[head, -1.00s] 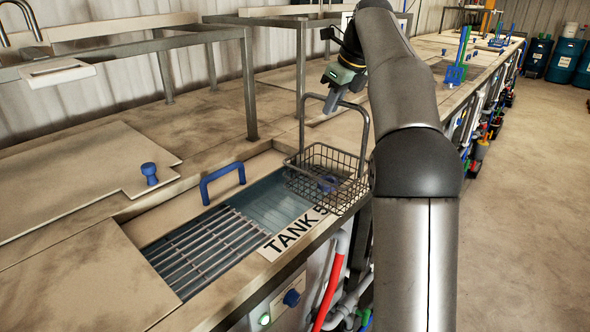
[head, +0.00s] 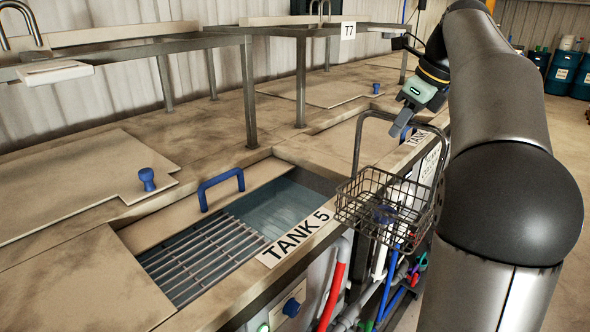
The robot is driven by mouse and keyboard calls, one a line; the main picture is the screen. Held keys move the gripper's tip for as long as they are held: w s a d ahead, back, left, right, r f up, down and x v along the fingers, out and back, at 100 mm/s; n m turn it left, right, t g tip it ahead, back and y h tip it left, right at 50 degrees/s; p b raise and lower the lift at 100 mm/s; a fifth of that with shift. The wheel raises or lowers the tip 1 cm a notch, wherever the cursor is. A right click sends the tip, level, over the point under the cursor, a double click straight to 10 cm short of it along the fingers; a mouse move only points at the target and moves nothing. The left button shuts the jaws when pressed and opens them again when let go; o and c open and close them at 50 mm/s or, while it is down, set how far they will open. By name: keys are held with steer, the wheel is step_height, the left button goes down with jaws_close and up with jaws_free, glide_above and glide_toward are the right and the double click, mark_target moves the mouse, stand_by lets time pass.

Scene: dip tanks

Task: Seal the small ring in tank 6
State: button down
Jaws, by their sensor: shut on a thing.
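My gripper (head: 402,122) is shut on the tall handle of a wire basket (head: 390,210), which hangs below it. The basket is in front of the tank row's front edge, to the right of the Tank 5 label (head: 296,240). A small blue item (head: 384,214) lies in the basket; through the mesh I cannot tell for sure that it is the ring. A second tank label (head: 415,138) shows farther along the edge, its number hidden. The tank at that label is partly hidden by my gripper and arm.
Tank 5 is open, with a bar grate (head: 200,262) and liquid (head: 285,208) inside and a blue handle (head: 221,188) at its back. Metal frame posts (head: 301,80) stand behind. A lid with a blue knob (head: 376,88) lies farther back. Pipes (head: 385,290) run below the basket.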

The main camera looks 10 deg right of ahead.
steer(key=shift+s+d, duration=0.7)
steer(key=shift+s, duration=0.3)
steer(key=shift+a+r, duration=0.1)
